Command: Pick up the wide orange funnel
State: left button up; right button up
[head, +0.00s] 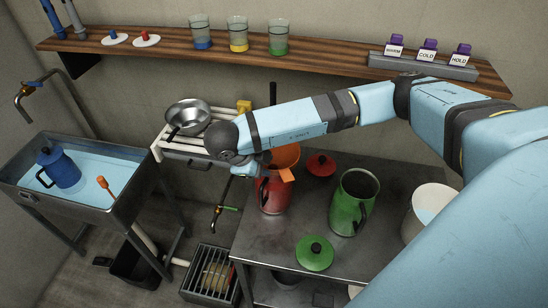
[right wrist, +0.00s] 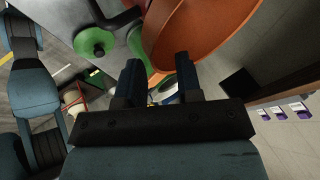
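The wide orange funnel (head: 285,157) sits at the mouth of the red pitcher (head: 274,195) on the metal table, partly hidden behind my right wrist. A flat orange tab sticks out from its near side. In the right wrist view the funnel (right wrist: 205,35) is large, just beyond the fingertips. My right gripper (right wrist: 158,70) is open, its two dark fingers apart, with part of the orange funnel showing close to the gap. I cannot tell whether a finger touches it. In the head view the right fingers are mostly hidden by the wrist. My left gripper is not in view.
A green pitcher (head: 352,203), green lid (head: 315,255), red lid (head: 321,165) and white bucket (head: 430,200) crowd the table (head: 265,240). A sink (head: 95,195) holds a blue pitcher (head: 60,169). A wooden shelf (head: 330,65) runs behind.

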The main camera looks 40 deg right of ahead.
aim_at(276, 170)
jog(key=shift+x, duration=1.45)
grip_shut()
jog(key=shift+r, duration=0.1)
